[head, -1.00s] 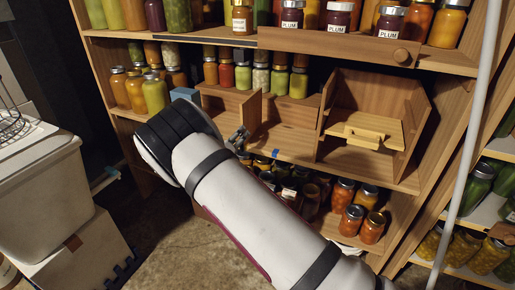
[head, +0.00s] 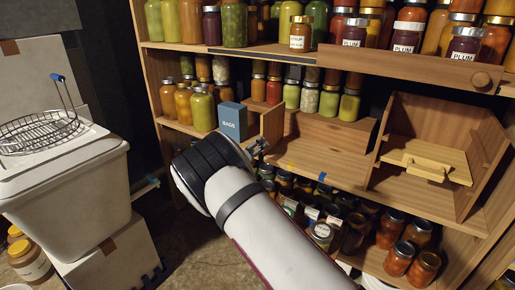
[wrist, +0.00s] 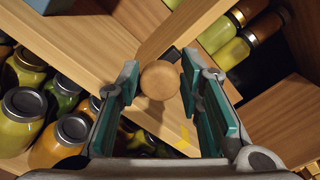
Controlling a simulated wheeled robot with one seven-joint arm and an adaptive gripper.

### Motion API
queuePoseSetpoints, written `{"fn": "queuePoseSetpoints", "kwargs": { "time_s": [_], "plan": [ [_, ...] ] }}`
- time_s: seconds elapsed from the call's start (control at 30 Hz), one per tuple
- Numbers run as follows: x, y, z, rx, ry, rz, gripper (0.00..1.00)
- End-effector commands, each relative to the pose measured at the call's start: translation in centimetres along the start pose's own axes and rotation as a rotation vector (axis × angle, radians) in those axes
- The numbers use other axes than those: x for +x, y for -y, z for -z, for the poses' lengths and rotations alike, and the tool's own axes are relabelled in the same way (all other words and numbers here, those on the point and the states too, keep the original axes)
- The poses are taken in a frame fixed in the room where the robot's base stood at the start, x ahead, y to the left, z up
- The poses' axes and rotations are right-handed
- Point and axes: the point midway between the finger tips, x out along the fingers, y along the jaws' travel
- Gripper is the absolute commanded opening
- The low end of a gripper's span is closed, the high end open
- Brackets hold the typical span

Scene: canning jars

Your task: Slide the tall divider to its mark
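The tall divider (head: 272,128) is an upright wooden board on the middle shelf, beside the blue box. In the wrist view its board (wrist: 185,26) runs back behind a round wooden knob (wrist: 160,80). My gripper (head: 258,147) is at the divider's front edge. A blue mark (head: 322,177) and a yellow mark (head: 290,167) are on the shelf's front edge, right of the divider. The yellow mark also shows in the wrist view (wrist: 184,136).
A blue BAGS box (head: 232,121) stands just left of the divider. Jars (head: 330,97) stand on a wooden riser behind. Jars (head: 398,259) crowd the shelf below. The shelf between divider and compartment is clear.

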Motion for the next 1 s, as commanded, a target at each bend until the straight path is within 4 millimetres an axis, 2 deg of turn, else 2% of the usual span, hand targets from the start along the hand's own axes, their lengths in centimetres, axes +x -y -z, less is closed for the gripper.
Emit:
{"fn": "queuePoseSetpoints", "kwargs": {
  "time_s": [0.07,0.33,0.47,0.57,0.8,1.0],
  "plan": [
    [-0.1,-0.2,0.2,-0.007,-0.002,-0.005,0.46],
    [-0.1,-0.1,0.1,-0.003,-0.001,-0.002,0.46],
    [-0.7,-0.1,0.0,-0.002,0.000,-0.002,0.46],
    [-2.0,-0.2,0.0,-0.004,0.001,-0.004,0.46],
    [-6.9,-0.2,0.0,-0.005,0.001,-0.006,0.46],
    [-10.3,-0.2,0.1,-0.004,0.001,-0.005,0.46]
  ]
}}
